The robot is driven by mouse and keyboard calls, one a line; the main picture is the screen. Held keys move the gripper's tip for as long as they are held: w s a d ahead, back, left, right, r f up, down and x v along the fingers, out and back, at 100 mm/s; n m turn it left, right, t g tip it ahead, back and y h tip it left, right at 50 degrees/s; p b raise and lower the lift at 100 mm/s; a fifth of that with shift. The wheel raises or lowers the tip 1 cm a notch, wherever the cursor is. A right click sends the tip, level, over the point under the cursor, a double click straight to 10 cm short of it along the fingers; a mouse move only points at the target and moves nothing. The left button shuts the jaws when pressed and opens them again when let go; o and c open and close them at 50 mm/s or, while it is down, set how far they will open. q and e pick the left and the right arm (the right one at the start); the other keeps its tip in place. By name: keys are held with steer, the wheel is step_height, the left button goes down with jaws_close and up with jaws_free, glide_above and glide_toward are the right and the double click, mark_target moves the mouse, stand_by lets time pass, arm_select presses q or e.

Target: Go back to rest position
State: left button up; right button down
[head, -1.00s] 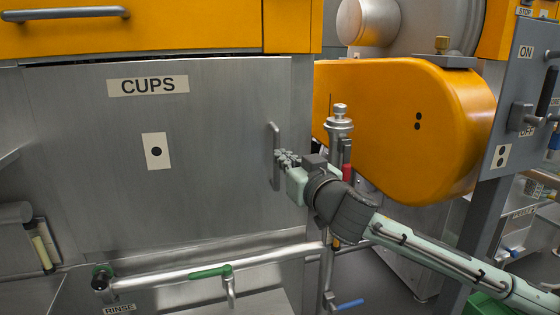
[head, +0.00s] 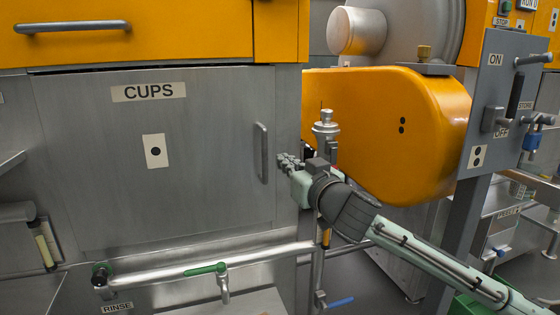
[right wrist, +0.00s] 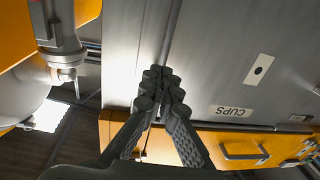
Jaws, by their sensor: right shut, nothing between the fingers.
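My right gripper (head: 284,162) is shut and empty. It sits just to the right of the vertical bar handle (head: 262,152) of the grey CUPS door (head: 90,165), apart from the handle in the picture. In the right wrist view, the shut fingers (right wrist: 161,88) meet in front of grey metal panels, with the CUPS label (right wrist: 231,111) upside down at their right. The CUPS door looks closed or nearly so. My left gripper is not in view.
The orange machine housing (head: 385,130) and a metal valve fitting (head: 326,130) stand right beside my right gripper. A horizontal pipe with a green-handled tap (head: 205,269) runs below the door. A grey lever panel (head: 490,105) stands farther right.

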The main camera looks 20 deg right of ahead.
steer(key=s+d, duration=0.2)
steer(key=s, duration=0.5)
steer(key=s+d+f+g+h, duration=0.1)
steer(key=f+g, duration=0.1)
steer(key=f, duration=0.7)
steer(key=s+d+f+m+g+h, duration=0.1)
steer(key=s+d+f+g, duration=0.15)
steer(key=f, duration=0.65)
steer(key=s+f+g+h, duration=0.1)
steer(key=f+g, duration=0.2)
steer(key=f, duration=0.7)
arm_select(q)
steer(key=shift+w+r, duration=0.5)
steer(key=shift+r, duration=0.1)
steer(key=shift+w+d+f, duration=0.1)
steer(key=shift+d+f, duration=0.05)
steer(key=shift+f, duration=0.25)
arm_select(e)
steer(key=s+f+n+g, duration=0.1)
steer(key=s+f+g, duration=0.6)
steer(key=s+f, duration=1.5)
steer(key=shift+a+f, duration=0.35)
steer(key=shift+f, duration=0.05)
